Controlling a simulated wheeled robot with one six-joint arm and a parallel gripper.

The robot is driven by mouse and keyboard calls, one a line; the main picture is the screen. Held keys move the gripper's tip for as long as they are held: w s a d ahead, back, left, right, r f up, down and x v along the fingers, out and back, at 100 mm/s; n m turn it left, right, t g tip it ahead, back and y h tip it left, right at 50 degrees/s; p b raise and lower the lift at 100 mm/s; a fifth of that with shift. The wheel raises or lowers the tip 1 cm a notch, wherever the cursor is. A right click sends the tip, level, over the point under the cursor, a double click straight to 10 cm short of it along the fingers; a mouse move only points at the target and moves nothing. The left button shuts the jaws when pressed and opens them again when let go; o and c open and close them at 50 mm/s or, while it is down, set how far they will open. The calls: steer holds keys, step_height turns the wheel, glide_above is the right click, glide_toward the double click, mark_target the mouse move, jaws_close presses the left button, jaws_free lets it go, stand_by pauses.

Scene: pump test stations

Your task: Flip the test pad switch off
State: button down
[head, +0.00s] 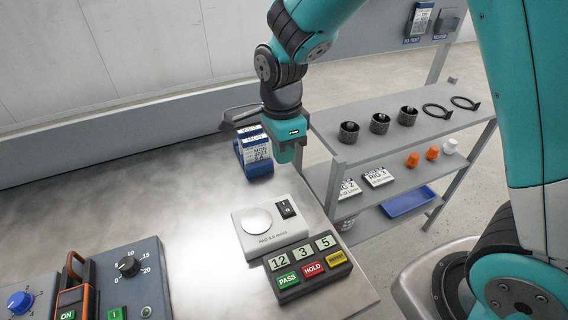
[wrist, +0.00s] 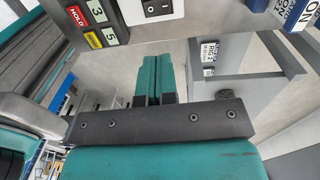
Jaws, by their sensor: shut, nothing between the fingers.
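The test pad (head: 252,240) is a light grey box with a round silver disc on top, near the bench's right edge in the head view. Its black rocker switch (head: 286,209) sits at the pad's upper right corner. The switch also shows at the top of the wrist view (wrist: 158,8), with white marks on it. I cannot tell which side is pressed. My gripper (head: 298,165) is shut and empty, above and behind the pad, apart from the switch. Its teal fingers lie together in the wrist view (wrist: 150,62).
A counter box (head: 308,293) with PASS, HOLD and yellow buttons sits in front of the pad. A blue holder of cards (head: 258,166) stands behind it. A control panel (head: 140,258) is at left. A grey shelf (head: 375,148) with parts stands right of the bench.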

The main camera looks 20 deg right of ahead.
mark_target(288, 209)
stand_by(0.3)
steer(key=g+b, duration=0.1)
steer(key=b, duration=0.3)
steer(key=shift+s+d+r, duration=0.1)
steer(key=shift+r, duration=0.05)
steer(key=f, duration=0.4)
steer(key=s+f, duration=0.1)
steer(key=f, duration=0.4)
steer(key=s+f, duration=0.1)
steer(key=f, duration=0.4)
